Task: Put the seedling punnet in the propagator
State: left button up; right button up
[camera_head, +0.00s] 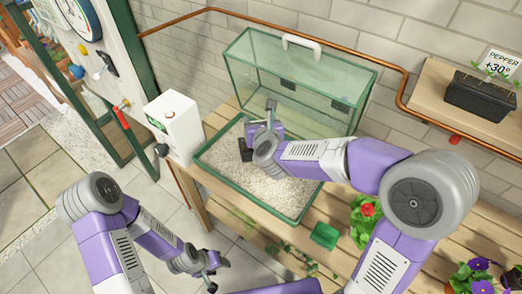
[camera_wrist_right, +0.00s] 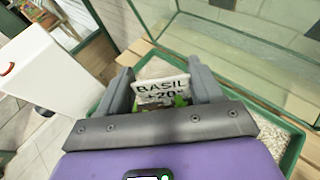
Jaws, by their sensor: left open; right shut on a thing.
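My right gripper (camera_head: 258,122) is shut on the seedling punnet, over the gravel of the propagator. A dark part of the punnet (camera_head: 245,152) shows beside the gripper in the head view. In the right wrist view, a white label reading "BASIL +20°" (camera_wrist_right: 160,88) and some green leaves (camera_wrist_right: 181,101) show between the fingers (camera_wrist_right: 160,90); the rest is hidden. The propagator is a green-rimmed tray (camera_head: 240,200) of pale gravel. Its glass cover (camera_head: 300,75) stands raised at the back. Whether the punnet touches the gravel, I cannot tell. My left gripper (camera_head: 217,274) is open and empty at the bottom.
A white box (camera_head: 172,125) stands close to the tray's left side. A dark planter (camera_head: 481,95) with a "PEPPER +30°" sign (camera_head: 499,64) is on the right shelf. A small green container (camera_head: 325,236) and red flowers (camera_head: 365,212) are to the tray's right.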

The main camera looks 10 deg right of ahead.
notch_tip(320, 180, down, 7)
jog(key=shift+w+f+b, duration=0.1)
jog(key=shift+w+b, duration=0.05)
jog(key=shift+b, duration=0.95)
jog(key=o, duration=1.6)
jog(key=shift+f, duration=0.1)
jog(key=shift+r, duration=0.2)
jog(key=p+v, duration=0.1)
jog(key=v, duration=1.1)
